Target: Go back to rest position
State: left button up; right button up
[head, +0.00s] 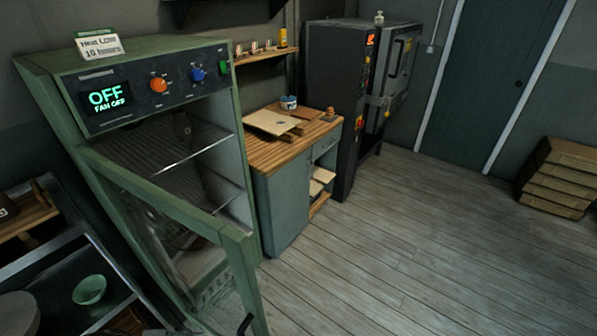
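Neither of my grippers shows in the head view, and no part of my arms can be made out. A green drying cabinet (150,78) stands at the left with its glass-paned door (165,196) swung open toward the front. Its display (106,98) reads "OFF" and "FAN OFF". Wire racks (165,155) show inside, with a dark object (182,127) at the back of the upper part that is hard to tell.
A wooden-topped counter (262,152) with boards stands right of the cabinet, then a dark kiln (335,90). A shelf with a green bowl (89,290) is at the lower left. Stacked boxes (560,175) stand at the right. The plank floor (420,250) between is clear.

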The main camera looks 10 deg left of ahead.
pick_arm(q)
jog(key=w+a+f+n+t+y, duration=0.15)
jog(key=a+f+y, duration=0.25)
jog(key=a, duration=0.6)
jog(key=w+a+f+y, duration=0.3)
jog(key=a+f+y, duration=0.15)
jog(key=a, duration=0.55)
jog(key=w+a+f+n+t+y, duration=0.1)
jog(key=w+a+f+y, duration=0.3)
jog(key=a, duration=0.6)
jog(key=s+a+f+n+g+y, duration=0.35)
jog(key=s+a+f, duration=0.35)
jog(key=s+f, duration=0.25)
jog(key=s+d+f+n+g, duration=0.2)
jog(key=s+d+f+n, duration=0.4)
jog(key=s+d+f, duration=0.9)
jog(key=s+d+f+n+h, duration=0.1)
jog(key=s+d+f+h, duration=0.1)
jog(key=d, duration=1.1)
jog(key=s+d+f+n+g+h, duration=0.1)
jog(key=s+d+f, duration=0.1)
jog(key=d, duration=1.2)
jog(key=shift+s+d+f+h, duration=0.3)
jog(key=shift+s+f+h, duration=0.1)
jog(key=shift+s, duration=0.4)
